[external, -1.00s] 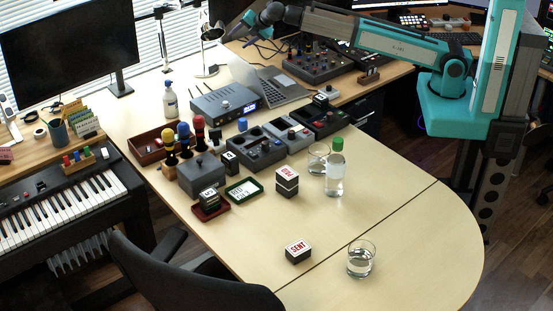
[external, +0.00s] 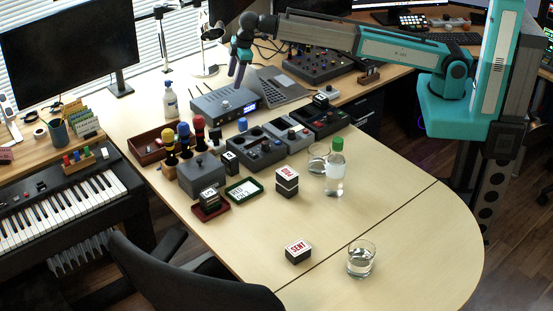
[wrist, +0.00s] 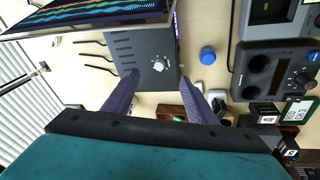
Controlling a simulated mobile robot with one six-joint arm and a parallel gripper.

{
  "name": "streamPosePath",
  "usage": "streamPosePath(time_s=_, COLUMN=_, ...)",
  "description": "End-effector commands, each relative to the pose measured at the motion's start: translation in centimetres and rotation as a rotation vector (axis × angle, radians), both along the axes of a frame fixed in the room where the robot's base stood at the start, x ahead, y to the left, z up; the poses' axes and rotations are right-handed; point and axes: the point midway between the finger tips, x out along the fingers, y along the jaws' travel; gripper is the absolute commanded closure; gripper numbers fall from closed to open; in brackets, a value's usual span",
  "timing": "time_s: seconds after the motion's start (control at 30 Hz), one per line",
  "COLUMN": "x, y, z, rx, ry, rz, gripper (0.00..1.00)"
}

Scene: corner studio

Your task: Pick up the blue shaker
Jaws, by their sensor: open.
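A small blue cylinder (external: 242,124), which looks like the blue shaker, stands on the table just in front of the grey box. In the wrist view its round blue top (wrist: 207,54) shows to the right of my fingers. A blue-topped, dark-bodied piece (external: 184,132) also stands between a yellow and a red one. My gripper (external: 237,77) points down, open and empty, above and behind the grey box. In the wrist view my gripper (wrist: 158,84) has its two fingers spread apart, with the grey box beyond them.
The grey box (external: 208,107) with a display and the laptop (external: 282,88) lie near my gripper. A white bottle (external: 170,99) stands to the left. Black control modules (external: 258,152) sit in front of the blue cylinder.

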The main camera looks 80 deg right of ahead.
Motion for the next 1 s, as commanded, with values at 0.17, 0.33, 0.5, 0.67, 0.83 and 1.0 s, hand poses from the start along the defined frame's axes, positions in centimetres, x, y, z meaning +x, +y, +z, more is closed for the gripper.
streamPosePath(time_s=0.17, x=-1.3, y=4.0, z=-1.4, rx=0.076, ry=0.125, rz=-0.172, gripper=0.48)
streamPosePath(time_s=0.33, x=-2.7, y=6.4, z=-2.2, rx=0.108, ry=0.212, rz=-0.292, gripper=0.48)
streamPosePath(time_s=0.5, x=-3.2, y=7.1, z=-2.4, rx=0.115, ry=0.243, rz=-0.338, gripper=0.48)
streamPosePath(time_s=0.67, x=-3.3, y=7.2, z=-2.4, rx=0.116, ry=0.244, rz=-0.34, gripper=0.48)
streamPosePath(time_s=0.83, x=-3.3, y=7.1, z=-2.5, rx=0.116, ry=0.243, rz=-0.339, gripper=0.48)
streamPosePath(time_s=1.0, x=-3.3, y=7.1, z=-3.3, rx=0.116, ry=0.244, rz=-0.338, gripper=0.48)
